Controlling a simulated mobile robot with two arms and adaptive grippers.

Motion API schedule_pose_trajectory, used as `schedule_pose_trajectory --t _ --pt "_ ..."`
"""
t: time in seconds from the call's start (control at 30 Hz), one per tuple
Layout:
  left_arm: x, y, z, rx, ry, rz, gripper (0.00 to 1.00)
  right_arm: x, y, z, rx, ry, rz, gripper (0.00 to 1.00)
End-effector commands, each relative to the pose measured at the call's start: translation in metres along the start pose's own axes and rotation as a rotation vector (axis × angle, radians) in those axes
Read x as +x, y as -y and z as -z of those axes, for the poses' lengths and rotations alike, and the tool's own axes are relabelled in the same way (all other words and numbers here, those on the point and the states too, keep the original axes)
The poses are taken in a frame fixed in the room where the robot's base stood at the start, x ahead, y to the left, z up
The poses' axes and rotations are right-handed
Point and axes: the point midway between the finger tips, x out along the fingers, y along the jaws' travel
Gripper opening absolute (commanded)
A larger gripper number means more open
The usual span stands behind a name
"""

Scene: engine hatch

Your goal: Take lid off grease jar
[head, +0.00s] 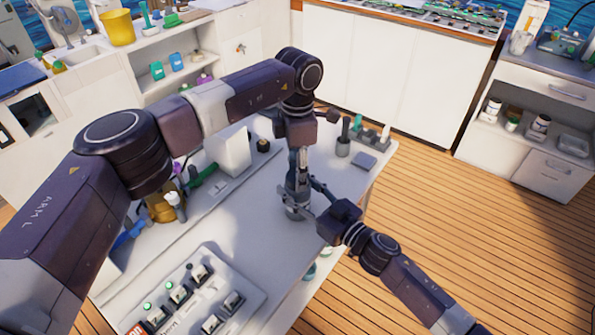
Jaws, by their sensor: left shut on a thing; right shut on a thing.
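The grease jar (297,213) is a small grey cylinder on the white worktop, near its right edge, mostly covered by my grippers. My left gripper (298,188) points down from above and is shut at the jar's top, where the lid is hidden between its fingers. My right gripper (312,205) reaches in from the right and is shut on the jar's side. I cannot tell whether the lid is apart from the jar.
The white worktop (255,225) is clear left of the jar. A switch panel (195,300) lies at its front. A dark grey cup (343,147) and a grey block (364,160) stand behind. A white box (228,150) and green-handled tools (203,176) are at the left.

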Motion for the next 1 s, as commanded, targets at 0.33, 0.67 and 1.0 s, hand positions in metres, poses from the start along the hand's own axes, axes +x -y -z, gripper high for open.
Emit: schedule_pose_trajectory --t 0.33,0.67,1.0 --pt "-0.0004 0.0004 -0.0007 -0.571 0.001 0.001 0.11 0.0002 -0.0001 0.0003 -0.001 0.000 0.000 0.00" --pt "-0.0007 0.0002 -0.0010 -1.117 0.001 0.001 0.11 0.0002 0.0001 0.0003 -0.001 -0.001 0.000 0.00" --pt "-0.0012 -0.0002 -0.0011 -1.680 0.002 0.001 0.11 0.0002 0.0003 0.0004 -0.001 -0.001 0.001 0.00"
